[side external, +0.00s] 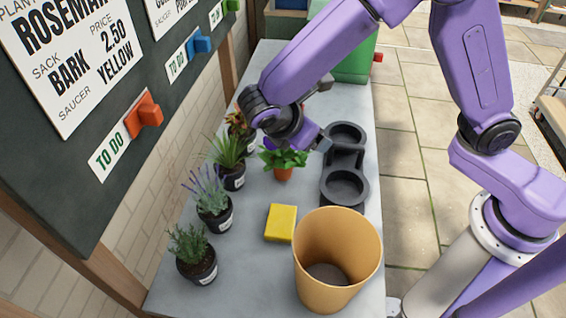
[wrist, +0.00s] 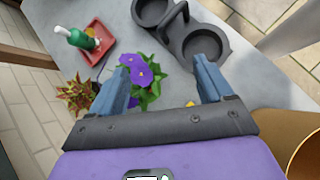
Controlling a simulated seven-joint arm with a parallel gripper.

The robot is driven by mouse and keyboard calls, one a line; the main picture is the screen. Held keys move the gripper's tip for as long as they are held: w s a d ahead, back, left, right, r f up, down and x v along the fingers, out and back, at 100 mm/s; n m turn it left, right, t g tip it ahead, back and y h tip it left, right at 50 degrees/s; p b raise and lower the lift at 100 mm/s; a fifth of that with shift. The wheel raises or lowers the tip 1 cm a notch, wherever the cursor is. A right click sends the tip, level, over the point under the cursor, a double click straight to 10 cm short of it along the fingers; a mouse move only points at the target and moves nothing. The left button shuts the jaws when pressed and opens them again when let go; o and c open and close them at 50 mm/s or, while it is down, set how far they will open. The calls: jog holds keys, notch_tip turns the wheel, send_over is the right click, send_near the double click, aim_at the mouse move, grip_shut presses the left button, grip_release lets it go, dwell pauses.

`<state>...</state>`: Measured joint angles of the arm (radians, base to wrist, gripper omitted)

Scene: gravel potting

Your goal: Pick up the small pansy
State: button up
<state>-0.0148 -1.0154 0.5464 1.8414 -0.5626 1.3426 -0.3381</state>
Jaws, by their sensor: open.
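The small pansy (side external: 284,158) stands upright on the bench in a small terracotta-coloured pot, with green leaves and purple flowers. In the wrist view its purple blooms with yellow centres (wrist: 140,72) show between the two fingers, nearer the left one; its pot is hidden there. My gripper (wrist: 161,68) is open, with its blue-grey fingers apart and nothing held. In the side view my gripper (side external: 322,143) is above and close to the pansy, partly hiding it. I cannot tell whether a finger touches the leaves.
A dark two-cup holder (side external: 345,165) stands right of the pansy. A yellow block (side external: 281,223) and a large tan pot (side external: 337,260) are nearer the front. Several potted plants, including lavender (side external: 214,212), line the left edge. A red tray with a green bottle (wrist: 77,38) shows in the wrist view.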

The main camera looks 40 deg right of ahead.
jog(key=w+a+f+n+t+h, duration=0.2)
jog(key=w+a+f+n+h, duration=0.1)
jog(key=w+a+f+h, duration=0.25)
jog(key=y, duration=0.1)
send_near(278, 163)
jog(key=shift+w+d+f+t, duration=0.1)
jog(key=shift+d+f+t, duration=0.1)
jog(key=shift+d, duration=0.35)
jog(key=shift+d+f+t, duration=0.1)
jog(key=shift+d+t, duration=0.1)
jog(key=shift+d, duration=0.35)
jog(key=shift+w+d+f, duration=0.1)
jog(key=shift+d+f, duration=0.1)
jog(key=shift+f, duration=0.05)
jog(key=shift+x, duration=3.5)
jog(key=c, duration=0.9)
